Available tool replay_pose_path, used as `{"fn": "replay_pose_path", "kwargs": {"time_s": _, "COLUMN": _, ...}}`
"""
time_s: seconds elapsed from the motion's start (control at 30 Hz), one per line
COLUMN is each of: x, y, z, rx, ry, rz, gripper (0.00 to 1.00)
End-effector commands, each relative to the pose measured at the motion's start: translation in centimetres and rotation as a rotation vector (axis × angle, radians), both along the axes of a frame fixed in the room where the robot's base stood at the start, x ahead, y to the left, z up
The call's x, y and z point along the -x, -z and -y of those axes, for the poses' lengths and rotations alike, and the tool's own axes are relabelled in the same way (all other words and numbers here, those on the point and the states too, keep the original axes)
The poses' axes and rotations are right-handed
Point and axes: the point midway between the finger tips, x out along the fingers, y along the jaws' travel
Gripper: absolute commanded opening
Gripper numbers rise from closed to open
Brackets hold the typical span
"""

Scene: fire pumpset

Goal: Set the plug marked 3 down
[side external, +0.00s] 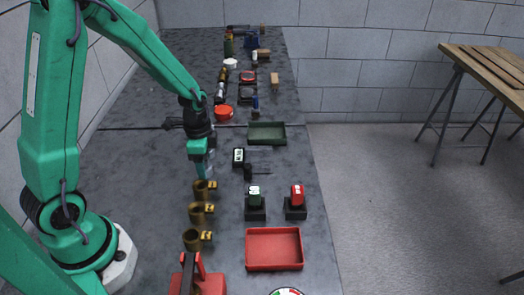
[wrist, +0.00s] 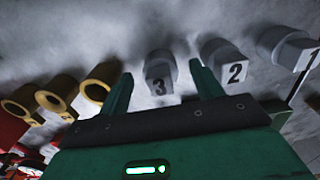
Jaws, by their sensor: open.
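The plug marked 3 (wrist: 160,70) is a grey cylinder with a squared front that bears a black 3. It shows in the wrist view between the two green fingers of my gripper (wrist: 163,85). The fingers are spread, with a gap on each side of the plug, so nothing is gripped. In the side external view my gripper (side external: 203,172) points down low over the grey bench, just behind the row of brass fittings. I cannot make out the plug in that view. Whether it rests on the surface is hard to tell.
Grey plugs marked 2 (wrist: 232,65) and 1 (wrist: 290,48) stand to the right in the wrist view. Brass cylinders (side external: 197,213) stand in front of my gripper. A red tray (side external: 250,265), a green tray (side external: 252,143) and black-based switches (side external: 255,212) lie to the right.

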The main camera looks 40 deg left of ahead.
Motion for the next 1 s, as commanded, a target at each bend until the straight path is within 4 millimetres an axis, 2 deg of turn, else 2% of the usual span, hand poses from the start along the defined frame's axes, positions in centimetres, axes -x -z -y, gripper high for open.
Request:
{"fn": "replay_pose_path", "kwargs": {"time_s": 0.5, "x": -0.02, "y": 0.05, "z": -0.01, "rx": 0.0, "ry": 0.0, "rz": 0.001, "gripper": 0.66}}
{"fn": "replay_pose_path", "kwargs": {"time_s": 0.8, "x": -0.02, "y": 0.04, "z": -0.01, "rx": 0.0, "ry": 0.0, "rz": 0.001, "gripper": 0.07}}
{"fn": "replay_pose_path", "kwargs": {"time_s": 0.83, "x": -0.07, "y": 0.0, "z": -0.01, "rx": -0.001, "ry": 0.0, "rz": 0.002, "gripper": 0.06}}
{"fn": "replay_pose_path", "kwargs": {"time_s": 0.87, "x": -0.07, "y": 0.0, "z": -0.01, "rx": -0.001, "ry": 0.0, "rz": 0.002, "gripper": 0.01}}
{"fn": "replay_pose_path", "kwargs": {"time_s": 1.0, "x": -0.07, "y": 0.0, "z": -0.01, "rx": -0.001, "ry": 0.0, "rz": 0.002, "gripper": 0.0}}
